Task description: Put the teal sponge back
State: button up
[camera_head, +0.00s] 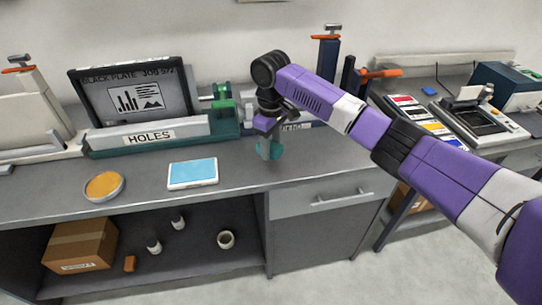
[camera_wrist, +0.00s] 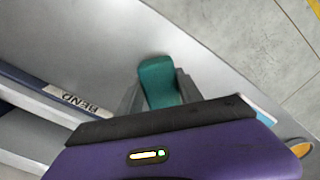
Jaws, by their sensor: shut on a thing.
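The teal sponge (camera_head: 270,149) is held by my gripper (camera_head: 266,140) above the grey counter, near the front of the machine marked with a partly hidden label. In the wrist view the teal sponge (camera_wrist: 159,82) sits between the two grey fingers of my gripper (camera_wrist: 160,95), which are shut on it. The counter (camera_head: 240,182) lies below the sponge. I cannot tell exactly how high the sponge is held. My arm hides part of the machine behind it.
A machine labelled HOLES (camera_head: 150,137) stands behind at left. A blue-topped white tray (camera_head: 192,173) and a round dish with orange content (camera_head: 104,186) lie on the counter. A BEND label (camera_wrist: 78,102) shows in the wrist view. The counter's right front is clear.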

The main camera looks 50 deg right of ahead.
aim_at(271, 164)
jog(key=shift+f, duration=2.25)
jog(key=shift+f, duration=0.1)
jog(key=o, duration=1.3)
notch_tip(271, 164, up, 12)
jog(key=shift+r+b, duration=0.15)
jog(key=shift+b, duration=0.6)
